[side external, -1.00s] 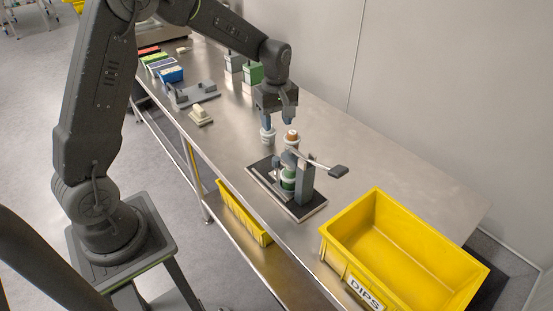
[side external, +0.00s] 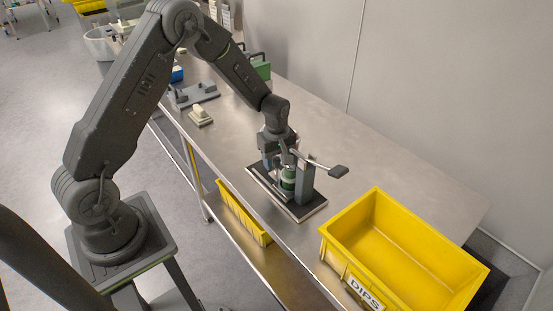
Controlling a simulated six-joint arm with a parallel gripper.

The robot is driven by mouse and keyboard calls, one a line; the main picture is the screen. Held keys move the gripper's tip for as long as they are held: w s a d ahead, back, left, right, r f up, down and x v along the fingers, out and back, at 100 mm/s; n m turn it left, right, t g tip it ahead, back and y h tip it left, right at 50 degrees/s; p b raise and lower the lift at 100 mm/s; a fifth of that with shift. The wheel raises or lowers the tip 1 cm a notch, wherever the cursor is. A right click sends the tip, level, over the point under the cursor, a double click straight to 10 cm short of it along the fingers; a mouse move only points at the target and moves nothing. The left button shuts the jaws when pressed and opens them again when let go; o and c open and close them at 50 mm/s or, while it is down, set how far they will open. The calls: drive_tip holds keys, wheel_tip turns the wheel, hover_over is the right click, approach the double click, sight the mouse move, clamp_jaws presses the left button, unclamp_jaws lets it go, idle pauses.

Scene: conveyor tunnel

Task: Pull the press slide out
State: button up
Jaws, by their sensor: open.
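The press stands on a black base plate (side external: 309,211) on the steel table, with a grey post (side external: 305,184) and a lever that ends in a dark handle (side external: 338,171) at the right. A green-and-white cup (side external: 289,179) sits in the press, beside the post. The slide itself is hard to make out at this size. My gripper (side external: 275,163) is open and low at the left side of the press, close to the base plate. Whether its fingers touch the press cannot be told. The arm hides part of the press's far left side.
A yellow bin (side external: 340,237) labelled DIPS stands at the front right of the table. A grey fixture (side external: 197,94) and a small cream block (side external: 200,115) lie to the left.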

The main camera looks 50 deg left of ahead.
clamp_jaws()
idle(0.5)
